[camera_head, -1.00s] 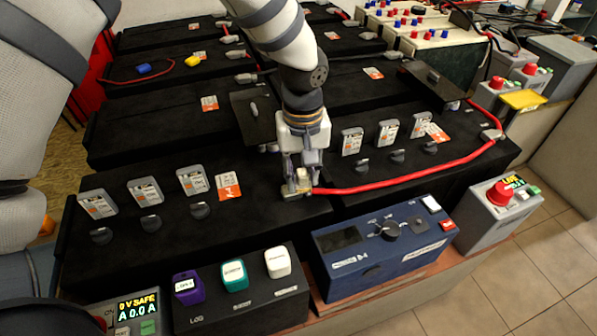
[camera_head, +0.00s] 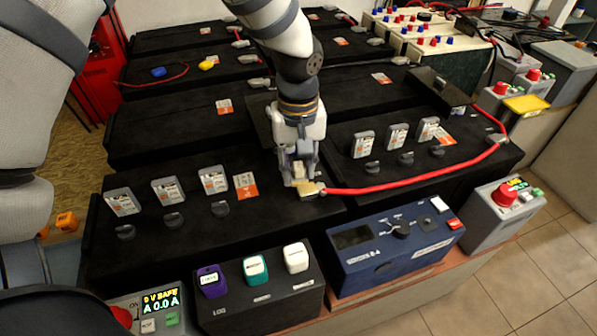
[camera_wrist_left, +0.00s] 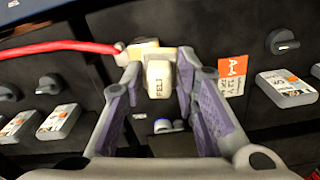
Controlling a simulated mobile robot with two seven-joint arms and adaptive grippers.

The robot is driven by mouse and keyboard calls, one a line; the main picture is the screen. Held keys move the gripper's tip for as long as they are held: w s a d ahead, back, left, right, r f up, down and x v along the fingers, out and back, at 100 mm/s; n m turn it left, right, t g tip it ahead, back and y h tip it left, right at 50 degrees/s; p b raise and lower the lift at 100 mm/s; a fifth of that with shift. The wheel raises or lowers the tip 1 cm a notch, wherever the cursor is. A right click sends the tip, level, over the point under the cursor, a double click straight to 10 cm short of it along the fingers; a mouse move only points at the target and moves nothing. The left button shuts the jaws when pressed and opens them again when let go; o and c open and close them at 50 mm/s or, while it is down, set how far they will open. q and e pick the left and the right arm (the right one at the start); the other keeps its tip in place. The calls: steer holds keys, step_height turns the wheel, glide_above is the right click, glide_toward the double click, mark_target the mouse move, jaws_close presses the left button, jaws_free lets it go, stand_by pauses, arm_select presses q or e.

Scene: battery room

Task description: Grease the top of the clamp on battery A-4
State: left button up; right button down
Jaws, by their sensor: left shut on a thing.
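My left gripper (camera_head: 299,180) reaches down over the front row of batteries. It is shut on a pale block marked FELT (camera_wrist_left: 158,80), which shows between its fingers in the left wrist view. The clamp (camera_head: 312,189) is a small tan and grey piece at the end of a red cable (camera_head: 420,182), on a black battery. It also shows in the wrist view (camera_wrist_left: 140,50). The felt's tip is at or just over the clamp; I cannot tell whether they touch. My right gripper is not in view.
Grey tagged modules with black knobs stand on the batteries on both sides. In front are a black box with coloured tags (camera_head: 262,309), a blue instrument (camera_head: 395,245) and a grey box with a red button (camera_head: 503,205). The red cable runs right from the clamp.

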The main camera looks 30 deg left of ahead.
mark_target(298, 166)
arm_select(q)
step_height(298, 166, up, 2)
steer(key=shift+r, duration=1.2)
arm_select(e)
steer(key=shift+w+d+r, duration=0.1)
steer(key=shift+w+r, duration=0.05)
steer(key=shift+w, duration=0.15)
arm_select(q)
steer(key=shift+s, duration=0.1)
